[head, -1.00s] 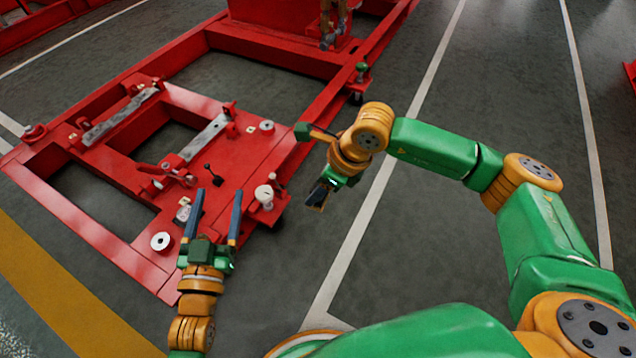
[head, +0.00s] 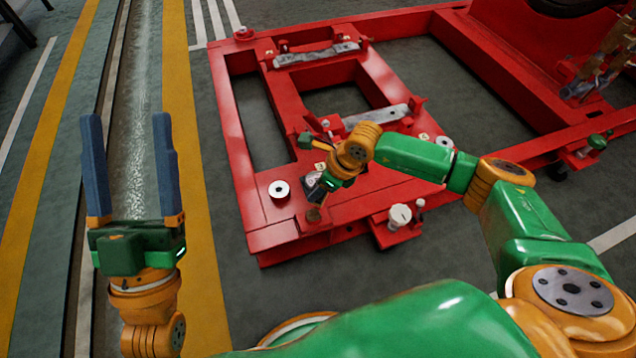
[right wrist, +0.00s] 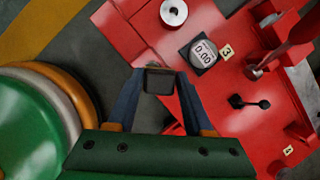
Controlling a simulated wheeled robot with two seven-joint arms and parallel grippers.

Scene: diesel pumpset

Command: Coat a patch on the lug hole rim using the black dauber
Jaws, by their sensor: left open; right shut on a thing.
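My right gripper (head: 316,203) is over the near part of the red deck. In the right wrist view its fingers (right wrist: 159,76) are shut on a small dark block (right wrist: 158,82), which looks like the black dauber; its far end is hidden. A white ring with a dark centre hole (head: 279,190) lies on the deck left of this gripper, apart from it. It also shows in the right wrist view (right wrist: 173,12). I cannot tell which part is the lug hole rim. My left gripper (head: 126,120) is open and empty, over the floor left of the frame.
A white knob (head: 400,214) stands on a bracket at the deck's near edge. Grey bars (head: 316,54) cross the frame. Floor at left is clear.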

